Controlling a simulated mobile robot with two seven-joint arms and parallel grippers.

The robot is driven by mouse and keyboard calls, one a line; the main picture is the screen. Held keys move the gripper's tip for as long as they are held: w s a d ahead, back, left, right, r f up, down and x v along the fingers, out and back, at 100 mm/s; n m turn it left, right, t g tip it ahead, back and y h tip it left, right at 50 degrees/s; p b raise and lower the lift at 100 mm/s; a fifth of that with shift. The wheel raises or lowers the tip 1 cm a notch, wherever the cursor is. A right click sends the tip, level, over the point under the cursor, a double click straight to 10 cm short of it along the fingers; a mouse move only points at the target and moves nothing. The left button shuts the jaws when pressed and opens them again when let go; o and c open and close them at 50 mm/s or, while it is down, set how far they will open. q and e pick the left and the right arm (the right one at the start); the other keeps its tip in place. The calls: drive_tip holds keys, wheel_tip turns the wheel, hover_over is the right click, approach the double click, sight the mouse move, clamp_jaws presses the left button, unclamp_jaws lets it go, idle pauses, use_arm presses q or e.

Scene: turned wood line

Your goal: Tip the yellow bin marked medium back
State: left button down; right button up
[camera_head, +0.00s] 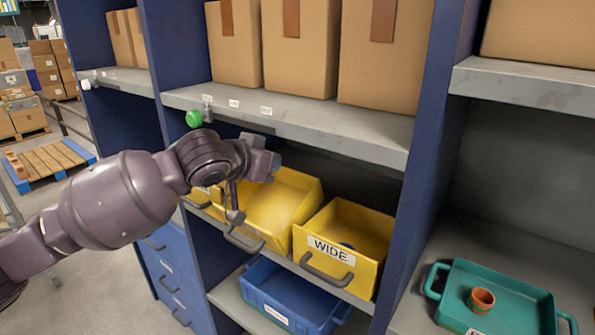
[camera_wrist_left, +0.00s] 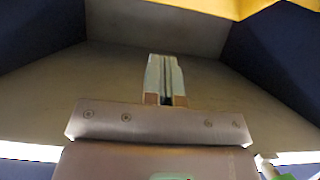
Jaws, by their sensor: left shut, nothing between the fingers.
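A yellow bin (camera_head: 283,200) sits on the middle shelf, partly behind my left gripper (camera_head: 236,214). It looks tilted towards the front compared with the bin beside it. Its dark handle (camera_head: 243,242) shows at its lower front; no label on it is readable. In the left wrist view the closed fingers (camera_wrist_left: 165,78) show, with a yellow edge (camera_wrist_left: 215,8) at the top. My right gripper is not in view.
A yellow bin marked WIDE (camera_head: 345,222) stands to the right, and part of another yellow bin (camera_head: 203,208) shows left. A grey shelf (camera_head: 300,122) with cardboard boxes hangs above. Below is a blue bin (camera_head: 290,295). A green tray (camera_head: 515,300) holds a small orange-brown cup (camera_head: 481,301).

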sight(303, 180)
use_arm(q)
drive_tip(key=x, duration=0.5)
drive_tip(key=f+b+x, duration=0.1)
drive_tip(key=x, duration=0.4)
drive_tip(key=shift+f, duration=0.3)
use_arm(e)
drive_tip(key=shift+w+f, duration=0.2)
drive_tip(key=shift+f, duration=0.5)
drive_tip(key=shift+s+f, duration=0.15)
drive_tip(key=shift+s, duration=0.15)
